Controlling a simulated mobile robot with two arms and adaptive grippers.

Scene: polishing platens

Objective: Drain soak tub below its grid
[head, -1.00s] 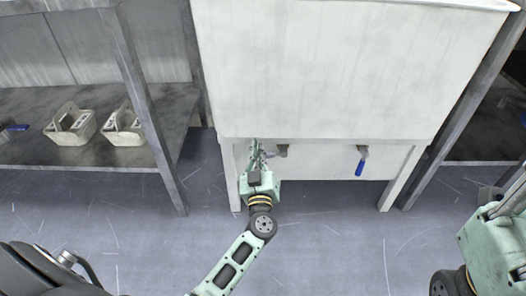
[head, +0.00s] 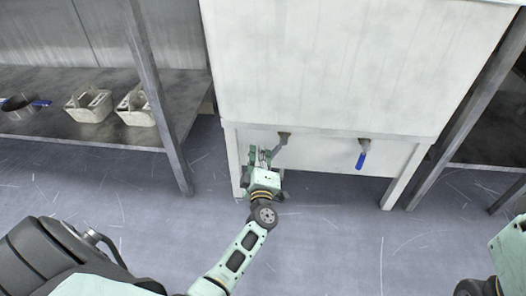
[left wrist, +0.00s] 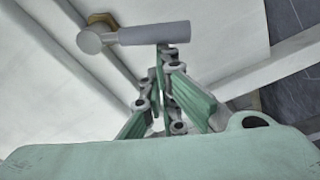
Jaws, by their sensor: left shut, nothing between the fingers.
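The soak tub (head: 350,60) is a large white box on white legs, seen from the front. Its inside and grid are out of view. Under its front edge are two valves: a left one with a grey handle (head: 279,147) and a right one with a blue handle (head: 361,160). In the head view the grey handle slants down to the left. My left gripper (head: 262,156) is shut and empty, just beside the grey handle. The left wrist view shows the grey handle (left wrist: 155,34) just beyond the fingertips (left wrist: 164,55); I cannot tell whether they touch. My right gripper is out of view.
A grey shelf (head: 60,130) at the left holds two pale caddies (head: 88,104) (head: 136,106) and a dark round item with a blue handle (head: 22,104). A grey post (head: 160,100) stands between shelf and tub. The floor (head: 330,240) in front is clear.

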